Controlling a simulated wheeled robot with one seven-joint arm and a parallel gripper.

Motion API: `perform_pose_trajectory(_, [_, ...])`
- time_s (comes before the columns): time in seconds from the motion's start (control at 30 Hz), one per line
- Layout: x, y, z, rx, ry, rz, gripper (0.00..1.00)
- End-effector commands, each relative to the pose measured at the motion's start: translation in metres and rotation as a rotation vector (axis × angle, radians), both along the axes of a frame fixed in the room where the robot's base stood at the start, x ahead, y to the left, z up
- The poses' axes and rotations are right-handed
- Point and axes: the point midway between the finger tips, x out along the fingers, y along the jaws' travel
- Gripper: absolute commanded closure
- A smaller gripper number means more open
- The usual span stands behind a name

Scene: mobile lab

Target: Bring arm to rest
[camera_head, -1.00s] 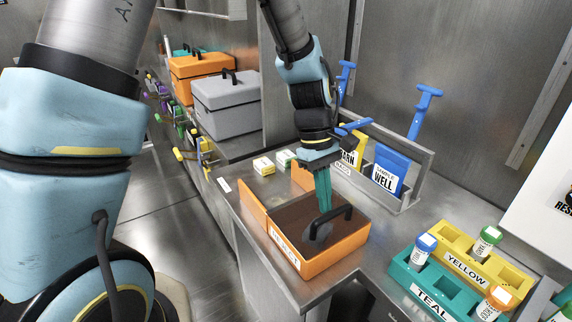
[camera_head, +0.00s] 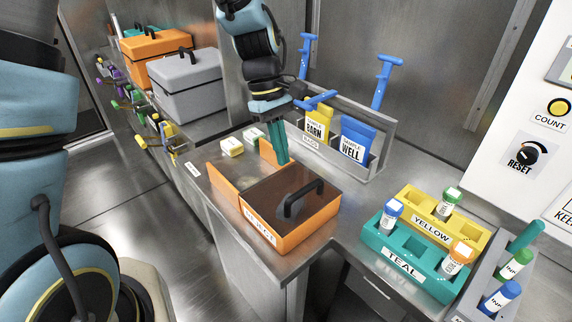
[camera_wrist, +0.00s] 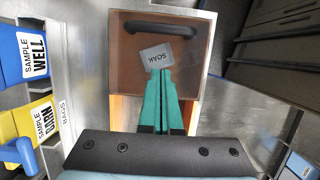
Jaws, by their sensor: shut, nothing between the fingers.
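My gripper (camera_head: 282,160) hangs over the far side of an orange box, its teal fingers pointing down, shut and empty. The fingers also show closed together in the wrist view (camera_wrist: 160,72). The orange box (camera_head: 288,244) stands on the steel bench and has a dark brown lid (camera_head: 266,190) with a black handle (camera_head: 303,192). The fingers look clear of the handle.
A rack with a BARN pouch (camera_head: 317,122) and a WELL pouch (camera_head: 356,142) stands right of my gripper. A blue T-handle (camera_head: 314,102) is close to my wrist. Teal (camera_head: 394,250) and yellow (camera_head: 455,229) tube racks stand at the right. Grey and orange cases sit behind left.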

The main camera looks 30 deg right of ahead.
Motion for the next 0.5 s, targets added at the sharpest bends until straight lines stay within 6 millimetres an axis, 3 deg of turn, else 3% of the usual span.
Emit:
perform_pose_trajectory(0.2, [0.014, 0.002, 0.040, -0.002, -0.004, 0.002, 1.00])
perform_pose_trajectory(0.5, [0.021, 0.004, 0.065, 0.001, -0.001, 0.002, 1.00])
